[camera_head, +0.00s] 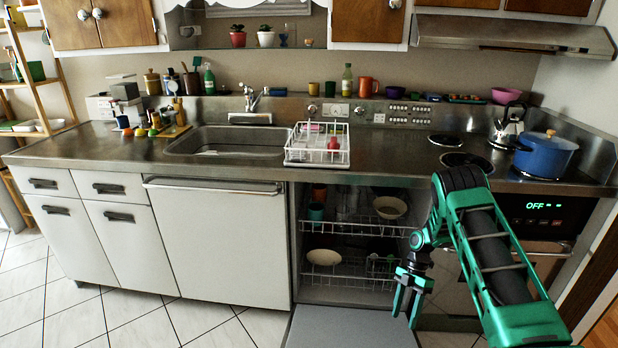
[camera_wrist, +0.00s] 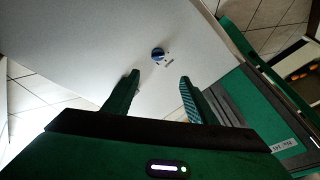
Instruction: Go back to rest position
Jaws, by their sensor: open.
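My gripper (camera_head: 407,298) hangs in front of the open dishwasher (camera_head: 297,250), pointing down, above the right side of its lowered door (camera_head: 340,330). Its fingers are apart and nothing is between them. In the wrist view my gripper (camera_wrist: 158,88) shows two separate fingers above the pale inner face of the door (camera_wrist: 90,45). My green arm reaches in from the lower right in the head view.
The dishwasher racks hold bowls (camera_head: 390,207) and cups (camera_head: 316,211). A dish rack (camera_head: 318,158) stands by the sink (camera_head: 225,141). A blue pot (camera_head: 545,155) and a kettle (camera_head: 508,125) stand on the hob at right. The tiled floor (camera_head: 150,325) at left is clear.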

